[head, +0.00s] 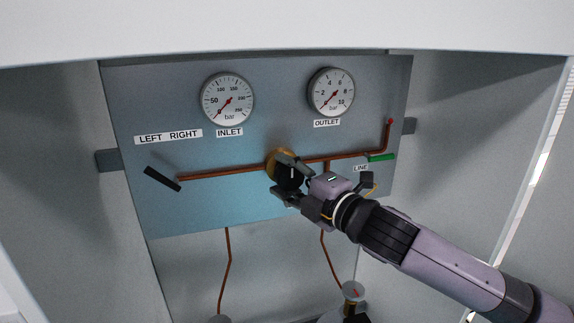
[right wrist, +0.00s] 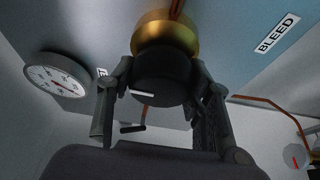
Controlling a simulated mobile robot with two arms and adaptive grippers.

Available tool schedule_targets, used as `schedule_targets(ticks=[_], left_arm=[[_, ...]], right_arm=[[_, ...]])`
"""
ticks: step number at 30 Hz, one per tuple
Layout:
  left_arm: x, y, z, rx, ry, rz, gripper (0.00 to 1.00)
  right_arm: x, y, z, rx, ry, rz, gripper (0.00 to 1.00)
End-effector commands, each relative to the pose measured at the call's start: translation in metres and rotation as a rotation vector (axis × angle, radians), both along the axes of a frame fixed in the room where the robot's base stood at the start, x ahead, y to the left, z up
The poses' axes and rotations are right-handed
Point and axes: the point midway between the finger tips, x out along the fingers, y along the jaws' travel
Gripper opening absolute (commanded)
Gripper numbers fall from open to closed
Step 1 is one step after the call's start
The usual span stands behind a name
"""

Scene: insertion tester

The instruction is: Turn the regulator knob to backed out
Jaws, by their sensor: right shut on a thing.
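The regulator is a brass body (head: 271,166) with a black knob (head: 287,176) at the middle of the blue-grey panel. In the right wrist view the black knob (right wrist: 162,76) with a white mark sits below the brass body (right wrist: 165,36). My right gripper (head: 283,178) is shut on the knob, and its fingers (right wrist: 158,95) stand on both sides of it. The gripper hides part of the knob in the head view. The inlet gauge (head: 228,99) and outlet gauge (head: 331,93) both have needles toward the lower left. My left gripper is not in view.
A black lever (head: 162,179) is at the panel's left, below the LEFT RIGHT label (head: 168,136). A green lever (head: 381,157) is at the right near the LINE label (head: 361,168). Copper pipes (head: 222,171) run across the panel. Cabinet walls close in both sides. A small gauge (head: 353,291) is below.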

Motion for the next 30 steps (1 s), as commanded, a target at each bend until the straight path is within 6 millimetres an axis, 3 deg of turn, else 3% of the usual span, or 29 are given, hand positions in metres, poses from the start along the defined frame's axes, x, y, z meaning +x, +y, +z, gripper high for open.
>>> schedule_targets(ticks=[16, 17, 26, 30], left_arm=[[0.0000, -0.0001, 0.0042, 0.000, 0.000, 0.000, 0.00], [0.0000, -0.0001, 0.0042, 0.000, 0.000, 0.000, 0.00], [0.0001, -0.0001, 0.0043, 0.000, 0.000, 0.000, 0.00], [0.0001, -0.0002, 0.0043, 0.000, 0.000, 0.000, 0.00]], right_arm=[[-0.0004, 0.0006, -0.0020, -0.028, -0.008, 0.001, 0.19], [-0.0004, 0.0006, -0.0020, -0.027, -0.007, 0.001, 0.48], [-0.0003, 0.0005, -0.0010, -0.025, -0.008, 0.001, 0.67], [-0.0002, 0.0004, -0.0006, -0.025, -0.008, 0.001, 0.67]])
